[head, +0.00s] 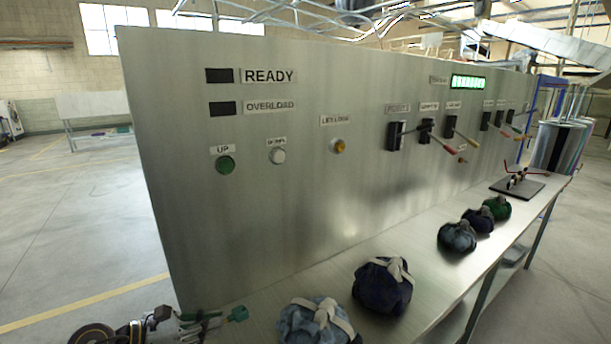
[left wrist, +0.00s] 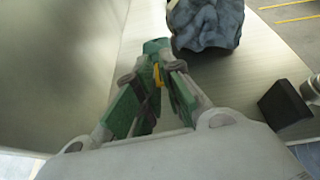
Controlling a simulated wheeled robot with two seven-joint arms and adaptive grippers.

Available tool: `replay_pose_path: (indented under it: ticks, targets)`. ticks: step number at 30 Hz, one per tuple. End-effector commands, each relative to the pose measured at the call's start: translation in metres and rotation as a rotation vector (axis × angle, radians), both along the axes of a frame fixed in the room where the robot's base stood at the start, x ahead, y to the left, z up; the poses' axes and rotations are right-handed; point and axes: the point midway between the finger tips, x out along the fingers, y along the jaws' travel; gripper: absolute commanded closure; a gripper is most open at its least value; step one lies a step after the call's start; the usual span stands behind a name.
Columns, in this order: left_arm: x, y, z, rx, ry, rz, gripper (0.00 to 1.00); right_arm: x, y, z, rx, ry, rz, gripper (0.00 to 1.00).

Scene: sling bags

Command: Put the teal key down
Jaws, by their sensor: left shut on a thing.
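The teal key (head: 238,314) shows at the tip of my left gripper (head: 215,319), low in the head view, beside the near end of the panel. In the left wrist view my left gripper (left wrist: 158,80) is shut on the key (left wrist: 156,46). The key's teal end sticks out past the fingertips, and the rest is hidden between the fingers. The key is near the grey-blue bag; I cannot tell whether it touches the bench. My right gripper is not in view.
A metal bench (head: 440,275) runs along a steel panel (head: 290,220) with labels, buttons and levers. On it sit a grey-blue bag (head: 300,318), a navy bag (head: 375,290) and several smaller bags farther back. A dark block (left wrist: 284,106) is at right in the wrist view.

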Motion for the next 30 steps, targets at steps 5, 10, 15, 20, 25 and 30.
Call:
replay_pose_path:
  ticks: [5, 10, 15, 20, 25, 30]
  targets:
    - [0.0, 0.0, 0.0, 0.0, 0.0, 0.0, 1.0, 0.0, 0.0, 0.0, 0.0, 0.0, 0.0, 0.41]
    - [0.0, 0.0, 0.0, -0.001, 0.0, -0.001, 1.0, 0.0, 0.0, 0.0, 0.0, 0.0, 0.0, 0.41]
    - [0.0, -0.003, 0.002, -0.001, -0.001, -0.013, 1.0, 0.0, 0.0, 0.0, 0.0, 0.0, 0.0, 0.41]
    - [0.001, -0.011, 0.006, -0.001, -0.001, -0.049, 1.0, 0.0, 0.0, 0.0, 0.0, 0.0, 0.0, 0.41]
    - [0.001, -0.023, 0.013, 0.0, -0.001, -0.107, 1.0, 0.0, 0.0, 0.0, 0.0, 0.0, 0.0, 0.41]
    - [0.001, -0.036, 0.02, 0.0, -0.001, -0.167, 1.0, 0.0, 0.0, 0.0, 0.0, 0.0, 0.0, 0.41]
